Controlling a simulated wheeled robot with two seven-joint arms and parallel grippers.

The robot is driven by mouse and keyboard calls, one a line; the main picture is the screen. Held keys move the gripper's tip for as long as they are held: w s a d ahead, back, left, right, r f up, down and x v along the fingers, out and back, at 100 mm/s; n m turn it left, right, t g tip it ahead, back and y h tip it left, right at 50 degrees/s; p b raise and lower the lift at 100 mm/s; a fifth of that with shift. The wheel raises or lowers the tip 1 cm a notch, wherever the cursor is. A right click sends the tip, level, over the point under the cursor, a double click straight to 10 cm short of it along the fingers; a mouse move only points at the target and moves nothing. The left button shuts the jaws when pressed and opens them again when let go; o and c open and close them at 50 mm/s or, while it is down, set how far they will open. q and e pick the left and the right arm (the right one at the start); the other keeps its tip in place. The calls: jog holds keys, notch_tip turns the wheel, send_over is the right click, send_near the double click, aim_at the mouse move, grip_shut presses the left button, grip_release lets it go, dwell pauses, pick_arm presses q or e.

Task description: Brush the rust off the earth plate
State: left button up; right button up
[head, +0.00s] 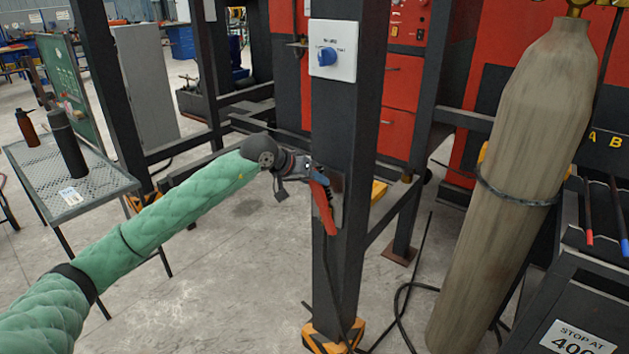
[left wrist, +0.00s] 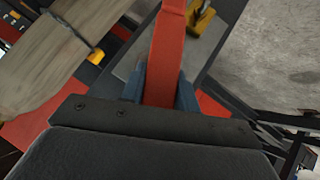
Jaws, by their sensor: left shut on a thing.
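The earth plate (head: 337,184) is a grey-brown flat plate on the dark steel post, partly hidden by my gripper and tool. It also shows as a grey plate in the left wrist view (left wrist: 201,52). My left gripper (head: 308,170) is shut on a red-handled tool (head: 323,208), which slants down in front of the plate. In the left wrist view the red handle (left wrist: 165,55) sits between the blue-grey fingers (left wrist: 160,85). No bristles show, and I cannot tell whether the tool touches the plate. My right gripper is out of view.
A switch box (head: 332,51) is on the post (head: 340,120) above the plate. A tall tan gas cylinder (head: 510,170) stands to the right. Black cable (head: 400,300) lies on the floor. A mesh table (head: 80,185) with bottles is at left. Open floor (head: 210,280) lies left of the post.

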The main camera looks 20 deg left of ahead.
pick_arm(q)
jog(key=shift+w+d+b, duration=0.35)
jog(key=shift+w+b, duration=0.05)
jog(key=shift+w, duration=0.4)
dwell(0.6)
jog(key=shift+s+d+b, duration=0.25)
jog(key=shift+d+b, duration=0.25)
jog(key=shift+d, duration=0.2)
jog(key=shift+s+d+b, duration=0.25)
jog(key=shift+d+b, duration=0.05)
jog(key=shift+d, duration=0.25)
jog(key=shift+s+d+b, duration=0.25)
jog(key=shift+d, duration=0.3)
jog(key=shift+w+f+b, duration=0.1)
jog(key=shift+b, duration=0.45)
jog(key=shift+w+a+b, duration=0.3)
jog(key=shift+a+b, duration=0.2)
jog(key=shift+a, duration=0.25)
jog(key=shift+w+a+b, duration=0.25)
jog(key=shift+a+b, duration=0.25)
jog(key=shift+a, duration=0.2)
jog(key=shift+w+a, duration=0.1)
jog(key=shift+a, duration=0.35)
